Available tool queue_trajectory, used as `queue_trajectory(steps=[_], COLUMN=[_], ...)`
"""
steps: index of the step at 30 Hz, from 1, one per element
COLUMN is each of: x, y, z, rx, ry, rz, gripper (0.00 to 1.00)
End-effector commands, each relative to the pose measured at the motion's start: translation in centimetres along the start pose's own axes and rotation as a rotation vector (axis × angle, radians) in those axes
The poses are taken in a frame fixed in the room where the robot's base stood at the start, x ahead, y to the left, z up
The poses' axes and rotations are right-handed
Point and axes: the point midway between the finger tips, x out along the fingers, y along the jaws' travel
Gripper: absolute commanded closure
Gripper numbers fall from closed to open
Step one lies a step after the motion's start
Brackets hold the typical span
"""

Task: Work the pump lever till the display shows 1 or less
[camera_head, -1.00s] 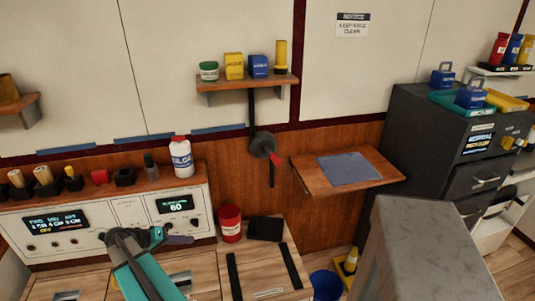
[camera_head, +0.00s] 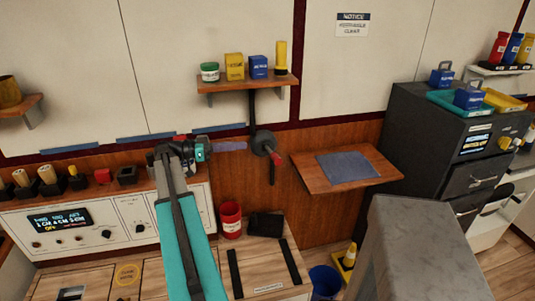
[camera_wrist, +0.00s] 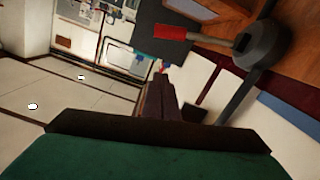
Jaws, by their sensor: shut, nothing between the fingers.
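The pump lever (camera_head: 277,157) has a red grip on a dark round hub (camera_head: 264,143) mounted on the wood-panelled wall below the shelf. In the wrist view its red grip (camera_wrist: 171,32) and grey hub (camera_wrist: 262,43) are at the upper right. My gripper (camera_head: 242,146) is shut and empty, its fingers pointing right, just left of the hub in the head view. In the wrist view the fingers (camera_wrist: 160,88) appear below the red grip, with a visible gap.
A shelf (camera_head: 247,83) with jars and boxes is above the lever. A wooden ledge (camera_head: 320,178) with a grey mat is to its right. A red canister (camera_head: 231,220) and a dark box (camera_head: 265,225) stand below. A grey cabinet (camera_head: 445,140) is at right.

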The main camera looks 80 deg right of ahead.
Motion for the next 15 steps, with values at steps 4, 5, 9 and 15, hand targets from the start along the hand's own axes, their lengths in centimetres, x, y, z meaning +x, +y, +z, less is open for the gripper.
queue_trajectory(steps=[4,5,9,15], x=[0.0,0.0,0.5,2.2], y=[0.0,0.0,0.0,0.1], z=[0.0,0.0,0.0,-0.1], rx=[-0.002,-0.002,-0.003,-0.003], ry=[0.000,-0.001,-0.001,-0.001], rz=[-0.001,-0.001,-0.001,0.000], gripper=[1.00,1.00,1.00,1.00])
